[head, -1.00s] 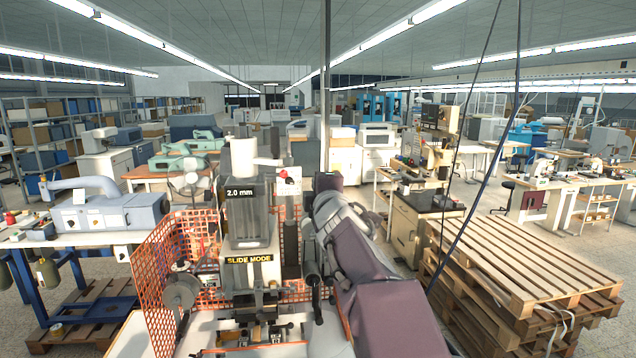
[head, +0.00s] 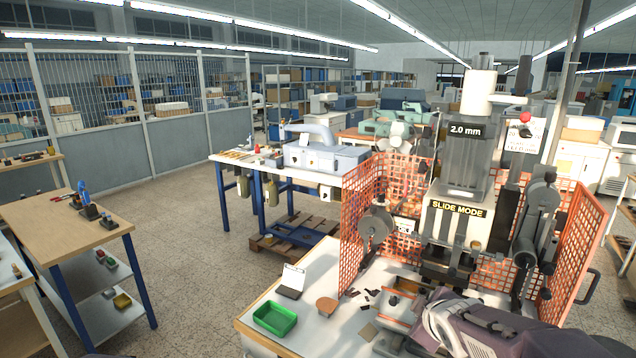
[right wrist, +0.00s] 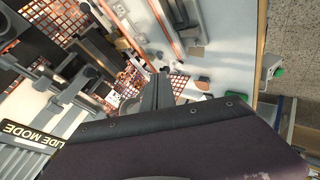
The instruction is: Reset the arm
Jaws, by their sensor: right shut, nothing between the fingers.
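My right arm, in a purple sleeve, reaches in low at the right of the head view, in front of the stamping press (head: 460,205) marked "SLIDE MODE" and "2.0 mm". My right gripper (right wrist: 157,92) shows in the right wrist view, its dark fingers shut together and empty. It points over the white worktable, and the press shows at the left of that view. In the head view its fingertips are hard to make out among the fittings at the press base. My left gripper is not in view.
An orange mesh guard (head: 361,232) flanks the press. On the white table (head: 318,265) are a green tray (head: 275,318), a small stand (head: 292,281), a brown disc (head: 327,306) and dark scraps. A wooden workbench (head: 68,217) stands left, with open floor between.

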